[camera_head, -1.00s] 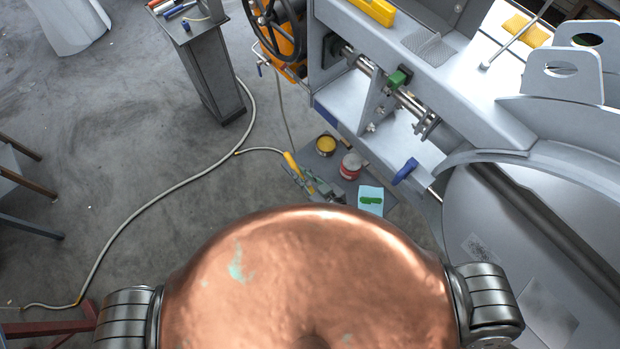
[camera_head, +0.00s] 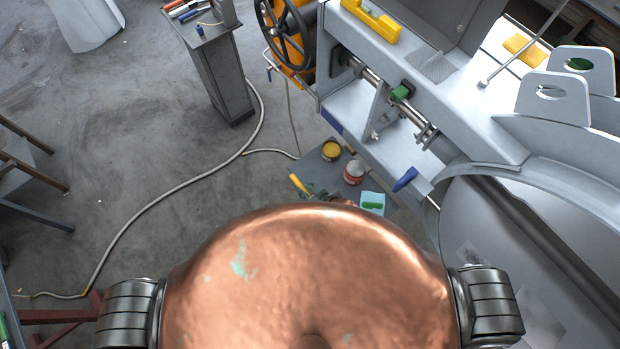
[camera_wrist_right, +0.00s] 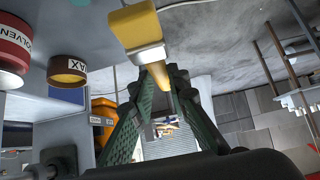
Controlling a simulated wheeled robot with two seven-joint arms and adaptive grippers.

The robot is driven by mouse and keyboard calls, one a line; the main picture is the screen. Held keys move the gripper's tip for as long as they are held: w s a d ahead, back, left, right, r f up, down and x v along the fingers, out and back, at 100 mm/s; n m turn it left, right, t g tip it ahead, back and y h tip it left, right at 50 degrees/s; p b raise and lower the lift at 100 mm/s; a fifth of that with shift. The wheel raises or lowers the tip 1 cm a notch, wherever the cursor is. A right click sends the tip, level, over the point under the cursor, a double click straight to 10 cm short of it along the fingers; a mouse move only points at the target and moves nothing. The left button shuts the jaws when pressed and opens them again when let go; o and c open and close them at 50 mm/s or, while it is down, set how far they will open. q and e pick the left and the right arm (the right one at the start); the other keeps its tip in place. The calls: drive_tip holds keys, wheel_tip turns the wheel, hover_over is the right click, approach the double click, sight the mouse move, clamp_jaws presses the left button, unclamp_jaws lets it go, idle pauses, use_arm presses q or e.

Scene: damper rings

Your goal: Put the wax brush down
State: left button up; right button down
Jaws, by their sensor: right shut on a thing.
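The wax brush (camera_wrist_right: 135,26) has a yellow head, a pale ferrule and a yellow handle in the right wrist view. My right gripper (camera_wrist_right: 160,78) is shut on its handle, the head pointing away from the fingers. In the head view a yellow part of the brush (camera_head: 298,183) shows beside the right gripper (camera_head: 314,193), which is mostly hidden behind my copper body. The wax tin (camera_wrist_right: 68,70) is left of the brush in the wrist view; it appears as an open yellow tin (camera_head: 331,151) in the head view. My left gripper is not in view.
A grey surface (camera_head: 318,166) bears the wax tin, a red solvent tin (camera_head: 354,172) and a light-blue pad (camera_head: 372,197) with a green thing on it. A large grey machine (camera_head: 480,130) stands to the right. A hose (camera_head: 165,196) crosses the open floor at left.

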drive_tip(key=w+f, duration=0.2)
drive_tip(key=w, duration=0.1)
drive_tip(key=w+f, duration=0.2)
drive_tip(key=w+d+f, duration=0.1)
drive_tip(key=w+f, duration=0.1)
drive_tip(key=w, duration=0.1)
drive_tip(key=shift+w+f+p, duration=0.25)
drive_tip(key=shift+w+p, duration=0.05)
drive_tip(key=shift+p, duration=0.05)
drive_tip(key=shift+w+f, duration=0.4)
drive_tip(key=shift+f, duration=0.05)
drive_tip(key=shift+w+f, duration=0.25)
drive_tip(key=shift+f, duration=0.9)
drive_tip(key=shift+f+p, duration=0.3)
drive_tip(key=shift+p, duration=0.1)
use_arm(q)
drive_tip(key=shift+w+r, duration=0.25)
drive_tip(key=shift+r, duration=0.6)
use_arm(e)
drive_tip(key=shift+s+f, duration=0.1)
drive_tip(key=shift+f, duration=0.2)
drive_tip(key=c, duration=2.2)
unclamp_jaws()
drive_tip(key=shift+d, duration=0.1)
drive_tip(key=shift+c, duration=0.2)
drive_tip(key=o, duration=0.4)
